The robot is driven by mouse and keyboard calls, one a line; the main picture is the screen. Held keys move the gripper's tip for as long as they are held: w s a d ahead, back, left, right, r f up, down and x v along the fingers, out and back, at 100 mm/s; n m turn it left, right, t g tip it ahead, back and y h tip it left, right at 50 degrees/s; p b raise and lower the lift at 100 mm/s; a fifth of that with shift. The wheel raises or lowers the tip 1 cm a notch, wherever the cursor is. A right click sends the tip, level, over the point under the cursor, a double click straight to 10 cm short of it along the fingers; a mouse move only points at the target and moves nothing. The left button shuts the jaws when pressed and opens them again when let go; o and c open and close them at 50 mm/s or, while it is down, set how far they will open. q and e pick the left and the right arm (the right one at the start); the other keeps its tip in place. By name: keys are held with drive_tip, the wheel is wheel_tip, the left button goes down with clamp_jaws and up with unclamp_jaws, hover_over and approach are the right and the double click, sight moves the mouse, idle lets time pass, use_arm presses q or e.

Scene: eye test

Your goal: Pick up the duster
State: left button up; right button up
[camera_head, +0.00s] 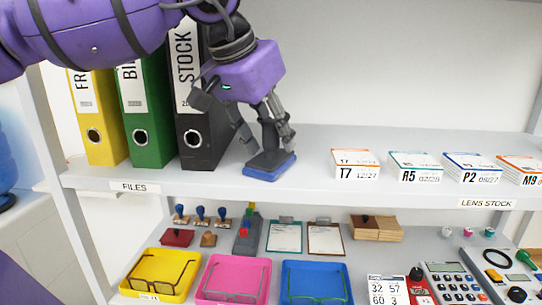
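The duster has a blue pad (269,166) and a dark grey handle. It is at the front of the upper shelf, right of the black binder. My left gripper (270,140) comes down over it from above. Its fingers stand on both sides of the handle and look shut on it. The fingers partly hide the handle. The pad is level with the shelf surface or very near it; I cannot tell if there is a gap below it. My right gripper is not in view.
Yellow (97,118), green (145,115) and black (192,135) binders stand close on the left. The lower shelf holds trays (157,275), stamps, clipboards and a calculator (452,283).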

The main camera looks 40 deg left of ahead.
sight(270, 121)
use_arm(q)
clamp_jaws()
drive_tip(key=shift+r, duration=0.1)
drive_tip(key=shift+r, duration=0.2)
drive_tip(key=r, duration=0.3)
drive_tip(key=shift+s+d+r, duration=0.15)
drive_tip(key=shift+s+r, duration=0.25)
drive_tip(key=s+d+r, duration=0.1)
drive_tip(key=s+r, duration=0.7)
drive_tip(key=s, duration=0.5)
drive_tip(key=shift+d+r, duration=0.3)
